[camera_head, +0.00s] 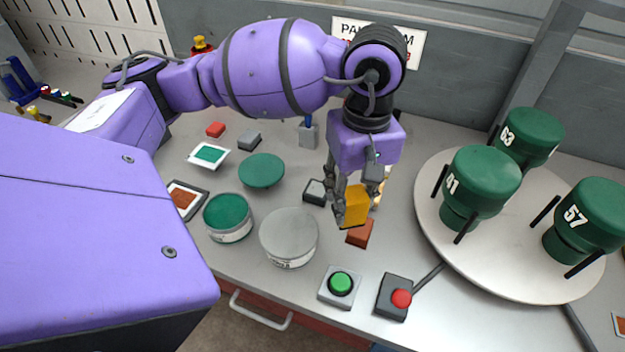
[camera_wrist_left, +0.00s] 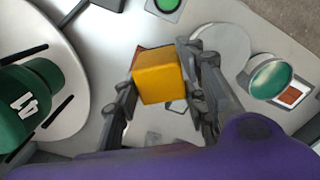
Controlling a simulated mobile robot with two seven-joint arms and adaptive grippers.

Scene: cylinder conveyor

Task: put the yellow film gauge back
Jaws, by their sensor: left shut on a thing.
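The yellow film gauge (camera_head: 356,207) is a small yellow-orange block. My left gripper (camera_head: 352,198) is shut on it and holds it above the grey worktop, pointing down. In the left wrist view the gauge (camera_wrist_left: 158,76) sits between the two fingers. A brown-orange block (camera_head: 360,233) lies just below and beside it in the head view; whether they touch I cannot tell. A small grey block (camera_head: 316,191) with a dark edge lies left of the gripper. My right gripper is in neither view.
A round turntable (camera_head: 440,215) with green numbered cylinders stands at the right. A green button (camera_head: 341,284) and a red-knobbed control box (camera_head: 394,297) are at the front edge. A grey-lidded tin (camera_head: 289,235) and an open green tin (camera_head: 227,215) stand left of the gripper.

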